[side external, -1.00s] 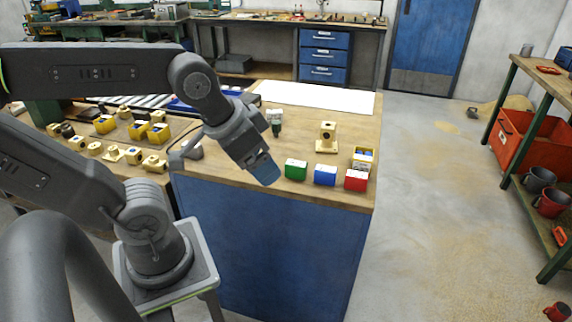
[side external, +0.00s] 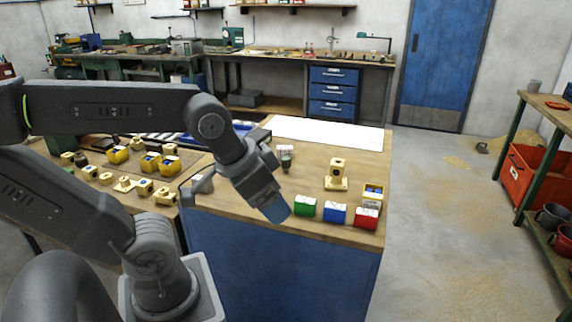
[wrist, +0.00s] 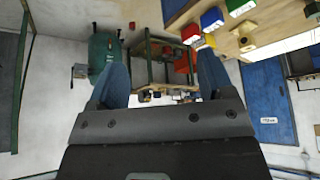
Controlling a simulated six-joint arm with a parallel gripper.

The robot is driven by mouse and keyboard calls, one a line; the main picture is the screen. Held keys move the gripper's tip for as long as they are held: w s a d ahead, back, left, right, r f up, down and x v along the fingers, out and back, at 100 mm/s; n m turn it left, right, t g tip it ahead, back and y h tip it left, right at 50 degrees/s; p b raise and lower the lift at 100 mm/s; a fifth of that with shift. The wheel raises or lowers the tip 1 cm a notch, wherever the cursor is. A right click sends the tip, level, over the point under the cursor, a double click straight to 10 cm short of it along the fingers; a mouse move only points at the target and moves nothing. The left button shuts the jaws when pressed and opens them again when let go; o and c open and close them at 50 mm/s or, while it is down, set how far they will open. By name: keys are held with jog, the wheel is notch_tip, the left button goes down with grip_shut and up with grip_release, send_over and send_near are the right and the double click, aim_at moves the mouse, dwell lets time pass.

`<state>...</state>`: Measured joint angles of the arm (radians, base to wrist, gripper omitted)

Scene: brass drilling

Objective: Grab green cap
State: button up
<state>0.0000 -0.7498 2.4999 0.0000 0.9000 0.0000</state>
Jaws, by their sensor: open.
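A small green box-shaped piece with a pale top (side external: 305,207) stands at the front edge of the wooden bench; it is the nearest match to the green cap. It also shows at the top of the wrist view (wrist: 238,7). My gripper (side external: 276,208) hangs just left of it in the side view, tilted down and apart from it. In the wrist view my gripper (wrist: 162,78) has its two blue fingers spread, with nothing between them. A dark green part with a pale top (side external: 286,158) stands farther back on the bench.
A blue piece (side external: 335,214) and a red piece (side external: 367,217) stand in a row right of the green one. A yellow box (side external: 373,193) and a brass-coloured part (side external: 337,175) stand behind. Several yellow parts lie at the left. A white sheet (side external: 325,132) covers the back.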

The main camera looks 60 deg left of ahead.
jog(key=shift+c, duration=0.9)
jog(key=w+a+r+n+g, duration=0.1)
jog(key=w+a+r+n, duration=0.1)
jog(key=w+a, duration=0.25)
jog(key=w+a+r+n+g, duration=0.1)
jog(key=w+a+r+n, duration=0.2)
jog(key=w, duration=0.3)
jog(key=n+g, duration=0.4)
jog(key=n, duration=0.7)
send_over(286, 159)
jog(key=d, duration=0.1)
notch_tip(286, 159, down, 12)
jog(key=f, duration=0.8)
jog(key=shift+s+a+f, duration=0.1)
jog(key=shift+a, duration=0.25)
jog(key=shift+w+a+f, duration=0.1)
jog(key=shift+f, duration=1.35)
jog(key=shift+w+a+f, duration=0.1)
jog(key=shift+f, duration=1.35)
